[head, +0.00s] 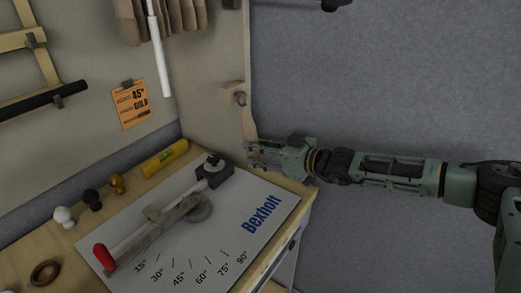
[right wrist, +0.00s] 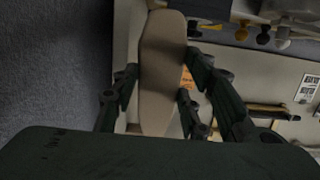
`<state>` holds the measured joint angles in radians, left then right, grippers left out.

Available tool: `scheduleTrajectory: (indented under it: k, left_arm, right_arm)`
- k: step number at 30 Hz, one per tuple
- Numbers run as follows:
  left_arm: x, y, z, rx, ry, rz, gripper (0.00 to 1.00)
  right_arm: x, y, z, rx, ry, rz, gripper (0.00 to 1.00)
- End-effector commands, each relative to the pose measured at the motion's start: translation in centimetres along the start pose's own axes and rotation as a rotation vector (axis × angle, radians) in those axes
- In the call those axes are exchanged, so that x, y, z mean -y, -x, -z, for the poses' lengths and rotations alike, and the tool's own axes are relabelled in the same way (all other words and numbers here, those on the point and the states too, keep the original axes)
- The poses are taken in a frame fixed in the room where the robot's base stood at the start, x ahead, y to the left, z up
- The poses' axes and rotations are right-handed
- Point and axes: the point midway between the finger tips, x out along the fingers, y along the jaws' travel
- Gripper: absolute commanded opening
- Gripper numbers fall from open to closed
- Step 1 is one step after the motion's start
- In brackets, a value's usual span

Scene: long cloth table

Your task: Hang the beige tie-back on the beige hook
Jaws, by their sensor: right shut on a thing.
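The beige tie-back (right wrist: 163,70) is a long flat strip between the fingers of my right gripper (right wrist: 160,95) in the right wrist view. In the head view my right gripper (head: 252,152) comes in from the right at the edge of the side panel, shut on the strip. A beige strip (head: 248,124), seemingly the tie-back, runs up from the fingers toward the hook (head: 240,98) on the side panel. Strip and hook overlap in the picture, and I cannot tell whether they touch or whether a loop is around the hook. My left gripper is not in view.
Below is a workbench with a white Bexholt mat (head: 240,245) and a red-handled tool (head: 104,257) on it. An orange card (head: 131,104) is on the back board. Right of the bench is clear.

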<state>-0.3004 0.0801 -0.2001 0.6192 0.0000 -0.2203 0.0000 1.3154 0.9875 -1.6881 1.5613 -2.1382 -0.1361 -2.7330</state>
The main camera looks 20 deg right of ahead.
Motion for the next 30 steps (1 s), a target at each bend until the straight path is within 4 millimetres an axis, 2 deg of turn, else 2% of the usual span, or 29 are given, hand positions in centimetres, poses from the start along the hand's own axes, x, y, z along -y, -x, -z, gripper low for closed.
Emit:
scheduleTrajectory:
  k: [9,10,17,26,30]
  left_arm:
    - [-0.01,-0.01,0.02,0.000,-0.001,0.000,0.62]
    - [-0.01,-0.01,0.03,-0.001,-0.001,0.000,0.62]
    - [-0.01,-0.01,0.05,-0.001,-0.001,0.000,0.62]
    - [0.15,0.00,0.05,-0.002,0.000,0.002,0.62]
    - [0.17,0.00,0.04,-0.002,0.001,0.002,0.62]
  right_arm:
    - [0.09,0.00,-0.38,0.007,0.000,0.001,0.14]
    - [0.09,0.00,-0.39,0.007,0.000,0.001,0.41]
    - [0.07,0.00,-0.27,0.005,0.000,0.001,0.61]
    - [0.03,0.04,-0.20,0.004,0.000,0.000,0.62]
    - [-0.13,0.87,-0.20,0.004,-0.001,-0.002,0.62]
